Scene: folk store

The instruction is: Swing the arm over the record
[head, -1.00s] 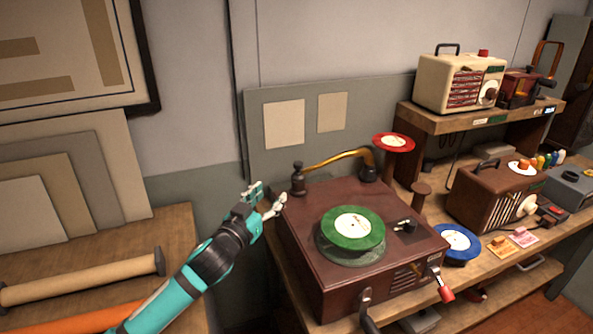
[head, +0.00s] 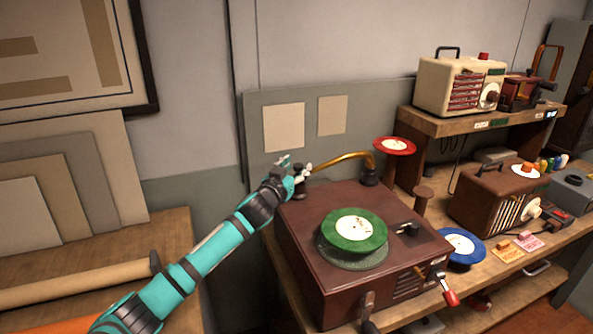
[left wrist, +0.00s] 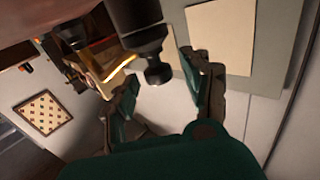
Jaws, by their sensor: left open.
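A brown record player (head: 310,225) stands on the wooden counter with a green record (head: 354,230) on its platter. My right gripper is not in view.
A red record on a stand (head: 395,146) is behind the player, and a blue record (head: 462,246) lies to its right. A red-handled crank (head: 448,291) sticks out at the front right. A brown radio (head: 492,198) and a cream radio (head: 458,82) stand farther right.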

